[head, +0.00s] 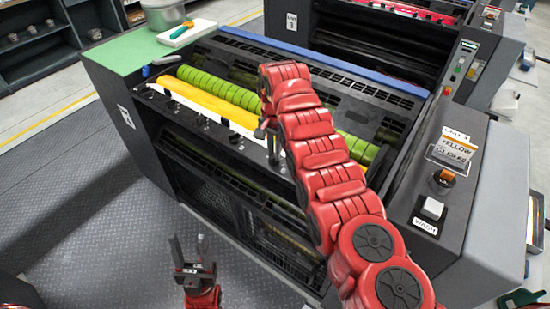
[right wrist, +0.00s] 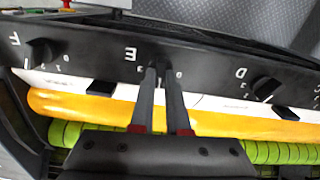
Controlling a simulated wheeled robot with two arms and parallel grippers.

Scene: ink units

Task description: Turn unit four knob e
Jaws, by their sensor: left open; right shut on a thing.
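My right gripper (head: 271,152) reaches over the ink unit labelled YELLOW, at its front rail of knobs. In the right wrist view its two dark fingers (right wrist: 164,70) are shut on knob E (right wrist: 161,65), just below the white letter E. The fingers hide most of the knob, so its pointer angle cannot be read. Knob F (right wrist: 40,50) is to the left and knob D (right wrist: 268,88) to the right, both untouched. My left gripper (head: 190,256) is open and empty, low in front of the unit and away from it.
Yellow ink (right wrist: 225,121) and a green roller (head: 208,82) lie beside the rail. The console with the yellow label card (head: 455,149), an orange button (head: 444,178) and a wash button (head: 432,208) stands right. A green-topped side (head: 130,52) holds a tub (head: 163,14). The floor at left is clear.

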